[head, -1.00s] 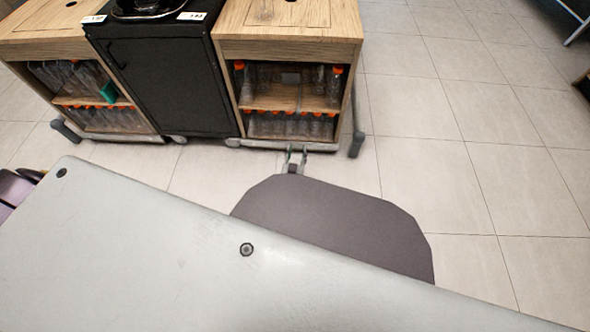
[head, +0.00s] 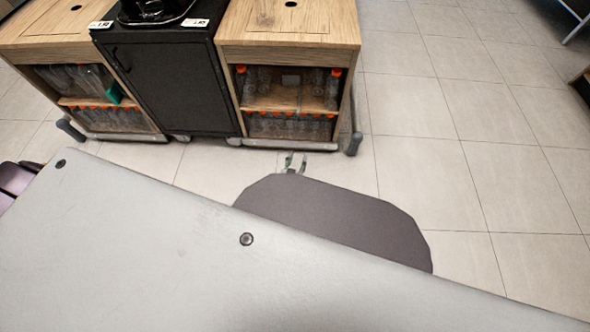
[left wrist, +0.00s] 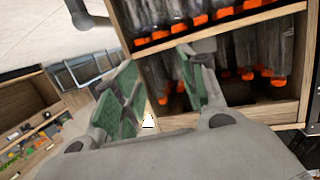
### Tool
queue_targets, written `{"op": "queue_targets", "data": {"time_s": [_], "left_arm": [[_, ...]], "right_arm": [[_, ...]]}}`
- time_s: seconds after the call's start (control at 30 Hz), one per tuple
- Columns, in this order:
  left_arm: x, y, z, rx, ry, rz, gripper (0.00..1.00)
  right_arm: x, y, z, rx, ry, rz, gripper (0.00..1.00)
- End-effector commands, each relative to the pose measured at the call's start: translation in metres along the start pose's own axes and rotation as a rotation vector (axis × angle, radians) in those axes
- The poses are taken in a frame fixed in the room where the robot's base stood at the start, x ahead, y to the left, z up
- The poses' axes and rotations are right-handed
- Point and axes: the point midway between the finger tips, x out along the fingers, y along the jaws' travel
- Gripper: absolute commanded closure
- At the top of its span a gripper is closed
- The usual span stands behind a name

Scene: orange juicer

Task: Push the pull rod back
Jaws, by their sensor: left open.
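A dark grey rod with a rounded end (head: 355,143) sticks out low at the right side of the juicer cart (head: 290,45); I take it to be the pull rod, though I cannot be sure. It also shows at the top left of the left wrist view (left wrist: 88,15). My left gripper (head: 293,160) is just in front of the cart's lower edge, left of this rod and apart from it. In the left wrist view its green-padded fingers (left wrist: 158,62) are spread, with nothing between them. My right gripper is not in view.
The cart's shelves hold several orange-capped bottles (head: 290,126). A black cabinet (head: 172,80) stands between the wooden units, and a similar rod (head: 70,129) sticks out at the left. Tiled floor (head: 445,130) to the right is clear. My own grey arm and body parts fill the foreground.

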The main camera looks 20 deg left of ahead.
Motion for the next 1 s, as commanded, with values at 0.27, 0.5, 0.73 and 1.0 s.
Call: {"op": "queue_targets", "data": {"time_s": [0.27, 0.5, 0.73, 1.0], "left_arm": [[-0.011, 0.002, 0.003, 0.008, -0.044, 0.032, 0.58], [-0.021, 0.003, 0.007, 0.014, -0.082, 0.058, 0.58], [-0.030, 0.004, 0.011, 0.020, -0.119, 0.081, 0.58], [-0.039, 0.005, 0.016, 0.025, -0.156, 0.102, 0.58]], "right_arm": [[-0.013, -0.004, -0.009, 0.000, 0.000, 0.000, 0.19], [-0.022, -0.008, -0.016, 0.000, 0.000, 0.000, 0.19], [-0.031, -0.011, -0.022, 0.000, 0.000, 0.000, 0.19], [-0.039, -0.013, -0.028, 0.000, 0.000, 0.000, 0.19]]}}
